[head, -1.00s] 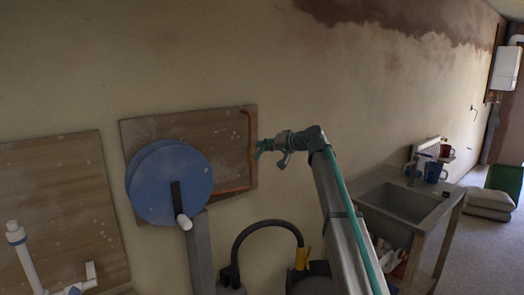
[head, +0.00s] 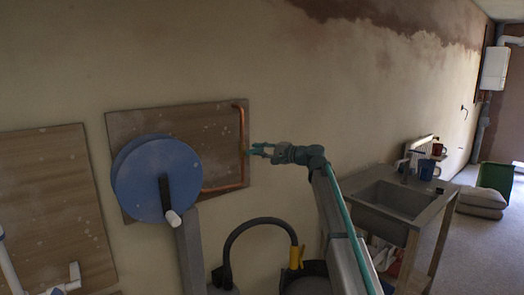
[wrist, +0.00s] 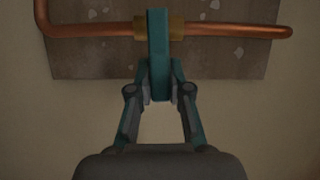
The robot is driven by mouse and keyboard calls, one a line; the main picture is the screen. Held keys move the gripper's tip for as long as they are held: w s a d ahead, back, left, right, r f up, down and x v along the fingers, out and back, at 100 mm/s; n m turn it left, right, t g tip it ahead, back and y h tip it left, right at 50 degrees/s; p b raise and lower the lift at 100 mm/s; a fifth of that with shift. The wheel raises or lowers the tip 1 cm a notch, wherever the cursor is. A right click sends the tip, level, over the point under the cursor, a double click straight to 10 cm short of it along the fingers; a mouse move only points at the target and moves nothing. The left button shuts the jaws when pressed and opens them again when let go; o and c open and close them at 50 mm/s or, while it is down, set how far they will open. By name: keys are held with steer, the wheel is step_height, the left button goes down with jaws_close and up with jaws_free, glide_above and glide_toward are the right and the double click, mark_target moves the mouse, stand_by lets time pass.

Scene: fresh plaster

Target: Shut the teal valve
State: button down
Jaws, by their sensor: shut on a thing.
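The teal valve lever (wrist: 159,45) shows in the wrist view. It lies crosswise over a brass valve body (wrist: 176,28) on a copper pipe (wrist: 232,30). My gripper (wrist: 160,70) is shut on the free end of the lever, with one finger on each side. In the head view my gripper (head: 254,149) is at the right edge of a wooden board, against the vertical run of the copper pipe (head: 242,125). The lever is too small there to tell apart from my teal fingers.
A blue disc with a crank (head: 155,180) stands in front of the wooden board (head: 200,125). A black hose (head: 240,228) arches below my gripper. A sink (head: 400,205) stands at the right. A second board (head: 60,190) carries white pipes at the left.

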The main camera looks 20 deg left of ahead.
steer(key=shift+f+m, duration=0.2)
steer(key=shift+m, duration=0.1)
steer(key=c, duration=1.1)
jaws_free()
steer(key=shift+o, duration=0.2)
steer(key=shift+d, duration=0.15)
steer(key=s+d, duration=0.1)
steer(key=d, duration=1)
steer(key=shift+d, duration=0.4)
